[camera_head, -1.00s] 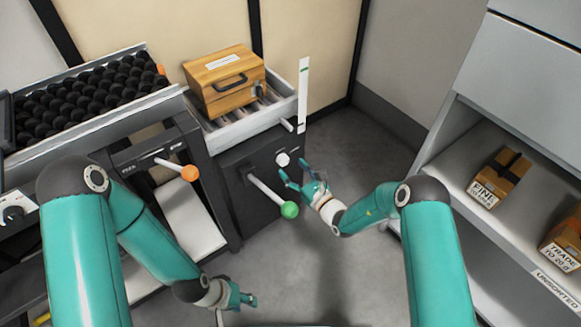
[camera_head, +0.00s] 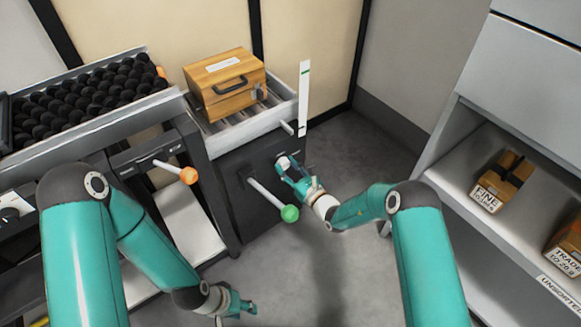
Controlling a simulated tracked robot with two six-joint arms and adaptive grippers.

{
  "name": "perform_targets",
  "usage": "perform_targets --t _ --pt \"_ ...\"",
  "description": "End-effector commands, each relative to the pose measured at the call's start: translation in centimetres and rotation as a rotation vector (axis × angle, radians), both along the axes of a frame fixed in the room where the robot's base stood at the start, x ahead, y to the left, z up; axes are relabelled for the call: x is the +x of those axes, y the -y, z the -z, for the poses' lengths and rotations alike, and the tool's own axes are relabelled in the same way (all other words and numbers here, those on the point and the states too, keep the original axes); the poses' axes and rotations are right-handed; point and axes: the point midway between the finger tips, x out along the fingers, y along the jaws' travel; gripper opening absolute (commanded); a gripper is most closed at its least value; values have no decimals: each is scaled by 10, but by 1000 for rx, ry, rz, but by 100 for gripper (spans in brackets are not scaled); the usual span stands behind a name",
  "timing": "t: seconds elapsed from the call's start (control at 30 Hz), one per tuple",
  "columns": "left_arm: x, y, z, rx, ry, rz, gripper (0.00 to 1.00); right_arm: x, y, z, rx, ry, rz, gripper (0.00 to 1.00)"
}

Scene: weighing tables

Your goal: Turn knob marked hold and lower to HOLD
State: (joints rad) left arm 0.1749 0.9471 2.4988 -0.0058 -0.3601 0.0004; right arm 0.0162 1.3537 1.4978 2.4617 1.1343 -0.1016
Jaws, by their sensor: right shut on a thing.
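The white knob (camera_head: 283,162) is on the dark front panel (camera_head: 232,172) below the roller bed, partly hidden by my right gripper. My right gripper (camera_head: 287,168) is at the panel with its fingers around the knob, shut on it. The marking beside the knob is too small to read. A lever with a green ball (camera_head: 289,213) sticks out of the same panel, just below and left of the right gripper. My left gripper (camera_head: 248,307) is low in the view, away from the panel and empty; its finger gap is not clear.
A wooden box (camera_head: 222,94) sits on the roller bed above the panel. A lever with an orange ball (camera_head: 188,175) juts out at left. A tray of black balls (camera_head: 85,95) stands behind it. A shelf with cartons (camera_head: 500,182) is at right; open floor lies between.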

Motion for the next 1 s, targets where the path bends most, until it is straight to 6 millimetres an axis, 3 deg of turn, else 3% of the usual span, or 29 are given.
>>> perform_targets --t 0.03,0.47,1.0 --pt "0 -1 0 0 0 -3 40 1 9 0 1 -1 10 3" --pt "0 0 -2 0 -1 -2 40 3 3 -2 -83 64 16 4" --pt "0 0 -11 0 -1 -2 40 2 0 -3 -456 337 14 4"
